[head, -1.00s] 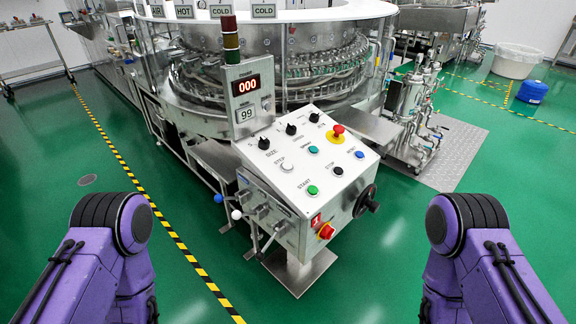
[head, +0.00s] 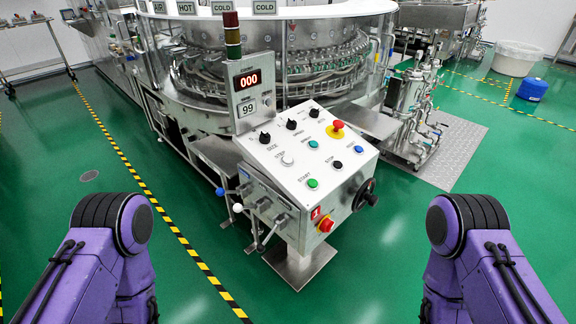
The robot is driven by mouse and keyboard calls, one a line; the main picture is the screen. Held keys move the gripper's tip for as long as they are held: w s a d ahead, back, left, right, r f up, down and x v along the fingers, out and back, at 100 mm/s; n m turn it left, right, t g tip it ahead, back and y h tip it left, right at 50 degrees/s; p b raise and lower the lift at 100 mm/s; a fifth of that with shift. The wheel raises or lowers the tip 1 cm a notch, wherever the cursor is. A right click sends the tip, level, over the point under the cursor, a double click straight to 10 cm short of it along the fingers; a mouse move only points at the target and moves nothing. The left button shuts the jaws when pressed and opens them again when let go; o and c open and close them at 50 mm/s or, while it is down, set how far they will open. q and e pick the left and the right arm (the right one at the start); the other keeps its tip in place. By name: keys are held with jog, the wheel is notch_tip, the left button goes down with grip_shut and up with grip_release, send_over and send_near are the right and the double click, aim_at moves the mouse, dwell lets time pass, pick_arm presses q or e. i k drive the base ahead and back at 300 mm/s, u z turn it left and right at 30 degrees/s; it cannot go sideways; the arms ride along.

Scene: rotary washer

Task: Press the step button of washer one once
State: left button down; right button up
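The control panel (head: 300,180) of the washer (head: 270,60) stands in front of me on a post, with a slanted white face. The step button (head: 287,159) is a small white button at the left of that face, by the label STEP. A green button (head: 313,183) labelled START is below it, a black one (head: 337,165) labelled STOP to the right. The panel carries the number 1 on its front. My two purple arms show at the lower left and lower right, well apart from the panel. Neither gripper is in view.
A red emergency knob (head: 337,126) and black dials sit on the panel's upper part. A handwheel (head: 366,194) juts out on its right side and levers on its left. Green floor (head: 400,270) is clear around the post.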

aim_at(287, 160)
jog(key=k, duration=1.2)
jog(key=z, duration=0.5)
jog(key=i, duration=0.55)
jog(key=z, duration=0.75)
jog(key=i, duration=0.85)
jog(key=u, duration=0.65)
jog(key=i, duration=0.95)
jog(key=u, duration=0.95)
